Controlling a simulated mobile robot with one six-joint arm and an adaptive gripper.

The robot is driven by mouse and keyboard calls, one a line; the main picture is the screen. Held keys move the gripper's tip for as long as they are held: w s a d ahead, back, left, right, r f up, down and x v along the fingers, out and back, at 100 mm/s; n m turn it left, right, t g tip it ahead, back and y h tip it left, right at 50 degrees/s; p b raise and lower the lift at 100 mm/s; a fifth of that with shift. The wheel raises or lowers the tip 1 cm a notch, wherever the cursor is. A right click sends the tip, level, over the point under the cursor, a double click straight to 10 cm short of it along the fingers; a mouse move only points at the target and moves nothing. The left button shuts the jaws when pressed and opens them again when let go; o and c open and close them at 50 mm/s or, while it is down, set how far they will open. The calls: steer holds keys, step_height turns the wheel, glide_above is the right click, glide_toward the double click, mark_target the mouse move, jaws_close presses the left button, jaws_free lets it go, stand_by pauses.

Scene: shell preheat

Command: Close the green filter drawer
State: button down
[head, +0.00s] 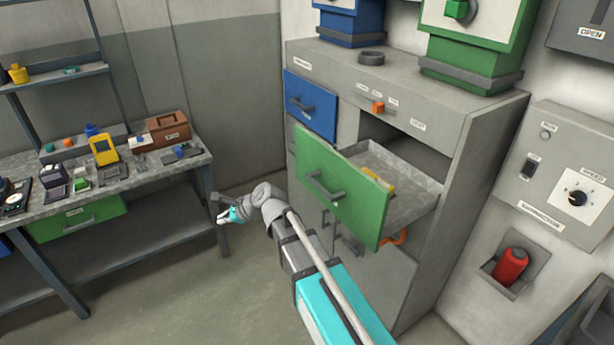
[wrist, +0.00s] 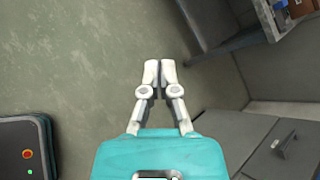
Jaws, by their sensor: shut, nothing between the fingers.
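The green filter drawer (head: 342,190) is pulled well out of the grey cabinet (head: 440,112) in the head view. Its green front has a dark bar handle (head: 325,187), and a yellow item (head: 378,180) lies inside its grey tray. My gripper (head: 222,214) is to the left of the drawer front, apart from it, in front of the workbench's right end. In the wrist view my gripper (wrist: 159,66) has its white fingertips together with nothing between them, above bare floor. The green drawer is not seen in the wrist view.
A shut blue drawer (head: 311,105) sits left of the open bay. A workbench (head: 110,185) with several tools and a brown box (head: 168,128) stands at the left. A control panel (head: 565,165) and a red cylinder (head: 511,266) are at the right. Floor (head: 190,285) is clear.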

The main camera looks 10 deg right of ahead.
mark_target(311, 170)
steer(key=w+d+f+n+h+b, duration=0.25)
steer(key=d+f+n+h, duration=0.3)
steer(key=n, duration=0.55)
steer(key=w+d+f+n+h+b, duration=0.2)
steer(key=w+d+f+n+h, duration=0.4)
steer(key=n, duration=0.5)
step_height(311, 170, up, 14)
steer(key=w+n+t+h+b, duration=0.1)
steer(key=n+t+h+b, duration=0.3)
steer(key=n+h, duration=1)
steer(key=d+n, duration=0.1)
steer(key=n, duration=0.2)
steer(key=shift+w+f+n, duration=0.15)
steer(key=shift+w+n, duration=0.15)
steer(key=shift+w, duration=0.1)
steer(key=shift+d, duration=0.1)
steer(key=x, duration=1.4)
steer(key=shift+r, duration=0.25)
steer(key=shift+w, duration=0.1)
